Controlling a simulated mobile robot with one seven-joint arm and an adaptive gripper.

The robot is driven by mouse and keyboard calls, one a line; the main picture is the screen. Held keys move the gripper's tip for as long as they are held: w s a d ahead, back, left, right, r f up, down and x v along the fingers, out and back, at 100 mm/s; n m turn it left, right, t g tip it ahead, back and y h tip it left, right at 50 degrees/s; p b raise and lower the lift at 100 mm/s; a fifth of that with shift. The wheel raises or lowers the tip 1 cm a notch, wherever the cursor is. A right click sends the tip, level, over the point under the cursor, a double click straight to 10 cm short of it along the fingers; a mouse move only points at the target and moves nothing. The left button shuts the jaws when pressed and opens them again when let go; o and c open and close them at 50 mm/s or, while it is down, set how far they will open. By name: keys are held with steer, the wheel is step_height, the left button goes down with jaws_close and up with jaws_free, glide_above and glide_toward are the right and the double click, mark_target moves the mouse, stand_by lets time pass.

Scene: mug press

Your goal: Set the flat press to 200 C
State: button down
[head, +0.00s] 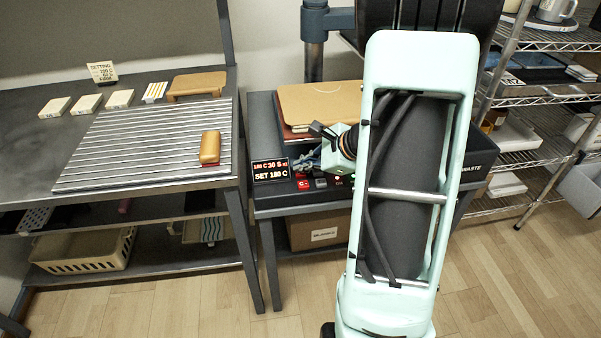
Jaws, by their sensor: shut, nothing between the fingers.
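The flat press (318,98) stands on a dark bench right of the metal table, with a tan board on its top. Its display (271,170) reads "180 C 30 S" above "SET 180 C". A red button (303,184) marked "C-" sits right of the display, with more buttons beside it partly covered by my arm. My gripper (308,163) is shut and empty, low over the button row and close to the display. I cannot tell whether its fingertips touch a button.
A setting card (102,72) on the left table (60,150) shows small text, seemingly 200 C. Several white blocks and a ribbed mat (140,140) lie there. A waste bin (478,165) and a wire shelf (540,95) stand right. The wooden floor in front is clear.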

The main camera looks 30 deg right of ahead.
mark_target(302, 174)
steer(key=shift+f+b, duration=0.45)
steer(key=shift+b, duration=0.05)
stand_by(0.3)
steer(key=shift+r, duration=0.1)
steer(key=shift+r+p, duration=0.6)
steer(key=shift+r, duration=0.2)
steer(key=shift+r+p, duration=1.9)
steer(key=shift+r, duration=0.6)
stand_by(1.1)
